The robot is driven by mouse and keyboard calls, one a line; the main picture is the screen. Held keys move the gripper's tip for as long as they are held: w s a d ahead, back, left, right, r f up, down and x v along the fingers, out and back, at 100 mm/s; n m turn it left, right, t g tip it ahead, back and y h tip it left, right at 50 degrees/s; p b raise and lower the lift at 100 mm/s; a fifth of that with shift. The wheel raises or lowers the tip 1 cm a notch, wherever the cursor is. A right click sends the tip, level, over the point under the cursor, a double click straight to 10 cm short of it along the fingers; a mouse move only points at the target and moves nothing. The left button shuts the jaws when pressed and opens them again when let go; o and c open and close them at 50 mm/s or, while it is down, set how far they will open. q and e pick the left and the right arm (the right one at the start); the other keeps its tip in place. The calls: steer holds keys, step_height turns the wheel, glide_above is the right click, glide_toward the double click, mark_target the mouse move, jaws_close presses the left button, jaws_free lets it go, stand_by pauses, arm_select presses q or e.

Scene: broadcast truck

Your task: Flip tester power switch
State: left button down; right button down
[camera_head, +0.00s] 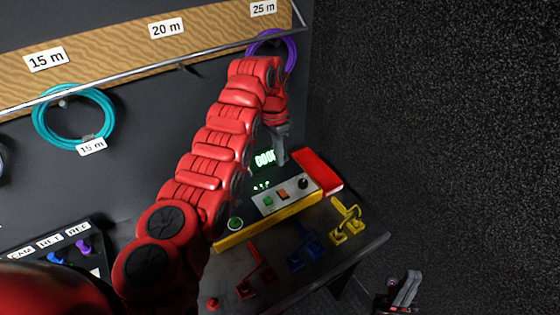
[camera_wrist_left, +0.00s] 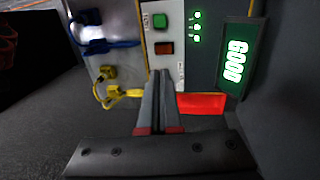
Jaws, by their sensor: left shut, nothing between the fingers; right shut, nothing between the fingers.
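The tester (camera_head: 300,206) is a dark box with a yellow front edge on the bench. Its pale panel carries a green switch (camera_head: 268,201), an orange switch (camera_head: 282,195) and a black knob (camera_head: 303,183). In the left wrist view the green switch (camera_wrist_left: 161,20) and orange switch (camera_wrist_left: 163,48) show; the knob does not. The lit green display (camera_wrist_left: 232,60) stands beside three green lights. My left gripper (camera_head: 282,162) is shut and empty above the tester. Its fingertips (camera_wrist_left: 160,73) appear just below the orange switch; contact cannot be told. My right gripper (camera_head: 408,290) is shut and empty, low at right.
A red block (camera_head: 318,170) lies against the tester's right end. Red (camera_head: 256,275), blue (camera_head: 304,252) and yellow (camera_head: 347,222) connector pieces sit on the bench in front. Cable coils, teal (camera_head: 40,124) and purple (camera_head: 291,52), hang on the wall. A dark wall closes the right side.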

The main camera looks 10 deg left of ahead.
arm_select(q)
steer(key=p, duration=0.4)
glide_toward(283, 195)
steer(key=f, duration=0.5)
steer(key=shift+s+d+f, duration=0.15)
steer(key=shift+s+d, duration=0.1)
steer(key=shift+s, duration=0.05)
steer(key=shift+d+f, duration=0.1)
steer(key=shift+f, duration=0.65)
